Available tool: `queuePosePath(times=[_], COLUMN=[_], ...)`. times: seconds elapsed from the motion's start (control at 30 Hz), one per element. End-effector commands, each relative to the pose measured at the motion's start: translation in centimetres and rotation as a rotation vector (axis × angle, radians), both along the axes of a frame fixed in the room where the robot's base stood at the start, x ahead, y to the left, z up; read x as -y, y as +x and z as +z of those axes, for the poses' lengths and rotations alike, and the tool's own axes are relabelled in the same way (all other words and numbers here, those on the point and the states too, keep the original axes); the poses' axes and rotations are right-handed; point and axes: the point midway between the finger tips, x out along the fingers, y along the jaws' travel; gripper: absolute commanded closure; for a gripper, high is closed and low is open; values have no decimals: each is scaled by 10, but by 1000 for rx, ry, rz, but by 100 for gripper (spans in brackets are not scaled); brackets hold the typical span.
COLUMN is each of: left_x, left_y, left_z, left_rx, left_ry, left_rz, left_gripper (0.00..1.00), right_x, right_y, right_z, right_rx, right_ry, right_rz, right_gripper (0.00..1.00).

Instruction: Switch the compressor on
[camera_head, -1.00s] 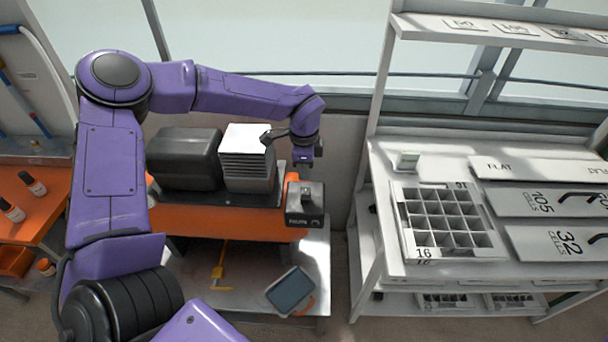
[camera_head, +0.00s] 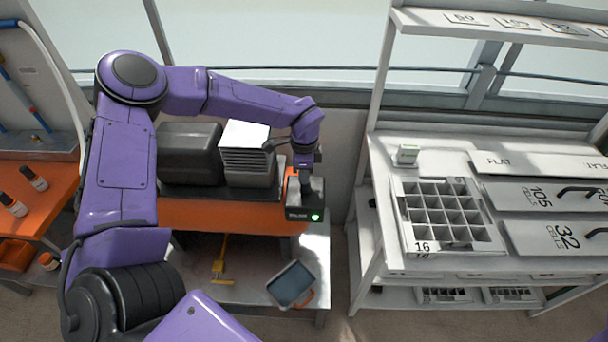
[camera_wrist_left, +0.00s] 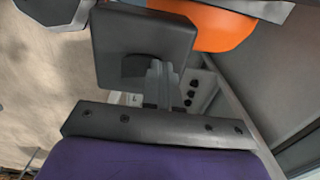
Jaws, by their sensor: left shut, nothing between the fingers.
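The compressor has an orange tank (camera_head: 225,215), a dark motor housing (camera_head: 188,153) and a light finned block (camera_head: 247,155). At its right end is a dark switch box (camera_head: 297,214) with a green light glowing on its front. My left gripper (camera_head: 306,184) is shut and empty, pointing down at the top of this box. In the left wrist view the shut fingers (camera_wrist_left: 160,72) reach over the box's dark face (camera_wrist_left: 130,38) and hide part of the switch area. Whether they touch it I cannot tell. My right gripper is not in view.
Below the compressor are a yellow tool (camera_head: 219,262) and a grey-blue bin (camera_head: 292,284). An orange bench (camera_head: 50,195) stands left.

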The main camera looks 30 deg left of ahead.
Motion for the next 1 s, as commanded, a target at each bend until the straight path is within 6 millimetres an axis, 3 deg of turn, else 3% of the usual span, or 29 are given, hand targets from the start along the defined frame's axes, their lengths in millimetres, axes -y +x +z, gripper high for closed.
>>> queuePosePath(times=[0.73, 0.87, 0.97, 1.0], left_x=[7, 7, 6, 5], left_y=[-12, -10, -6, -4], left_z=[9, 27, 51, 55], left_rx=[-1, 1, 2, 3], left_ry=[0, 1, 1, 1], left_rz=[0, -1, -3, -4], left_gripper=[100, 100, 100, 100], right_x=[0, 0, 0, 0], right_y=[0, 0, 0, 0], right_z=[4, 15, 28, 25], right_rx=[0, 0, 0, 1], right_ry=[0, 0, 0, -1], right_rz=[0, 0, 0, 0], right_gripper=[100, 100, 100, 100])
